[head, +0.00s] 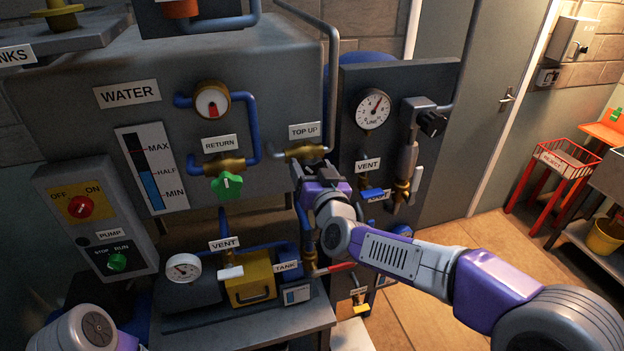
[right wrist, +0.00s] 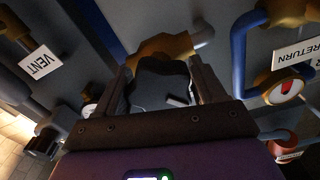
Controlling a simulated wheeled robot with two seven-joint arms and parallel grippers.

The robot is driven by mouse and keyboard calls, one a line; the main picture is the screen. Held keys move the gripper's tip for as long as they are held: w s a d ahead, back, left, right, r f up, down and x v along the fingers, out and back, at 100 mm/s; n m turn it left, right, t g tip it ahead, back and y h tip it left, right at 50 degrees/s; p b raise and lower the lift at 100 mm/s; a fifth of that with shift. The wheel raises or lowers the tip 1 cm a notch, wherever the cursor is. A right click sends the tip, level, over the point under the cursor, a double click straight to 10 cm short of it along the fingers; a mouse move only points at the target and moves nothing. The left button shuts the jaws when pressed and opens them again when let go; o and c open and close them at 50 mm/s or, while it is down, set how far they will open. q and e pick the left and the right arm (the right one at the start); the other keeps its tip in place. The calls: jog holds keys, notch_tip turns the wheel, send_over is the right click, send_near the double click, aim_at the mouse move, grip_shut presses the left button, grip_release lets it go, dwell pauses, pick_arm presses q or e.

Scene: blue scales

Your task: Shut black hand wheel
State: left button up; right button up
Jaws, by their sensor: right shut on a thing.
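The black hand wheel (right wrist: 162,82) sits on a brass valve body (right wrist: 160,50) in the right wrist view, between the two fingers of my right gripper (right wrist: 163,76). In the head view this brass valve (head: 304,152) is under the TOP UP label (head: 304,131). There my right gripper (head: 315,172) reaches up to it and hides most of the wheel. The right gripper is shut on the black hand wheel. My left gripper is out of view; only a piece of my left arm shows at the bottom left.
A green hand wheel (head: 227,186) hangs under the RETURN label to the left. A dark panel with a LINE gauge (head: 373,109) and a blue-handled vent valve (head: 372,194) stands close on the right. A yellow box (head: 250,290) and a red lever (head: 337,267) are below.

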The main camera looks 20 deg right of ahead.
jog(key=m+b, duration=0.3)
jog(key=m, duration=0.1)
jog(key=shift+f, duration=0.1)
jog(key=shift+m+b, duration=0.9)
jog(key=shift+m, duration=1)
jog(key=o, duration=1)
jog(key=shift+c, duration=0.2)
jog(key=s, duration=0.7)
jog(key=shift+s+p, duration=0.3)
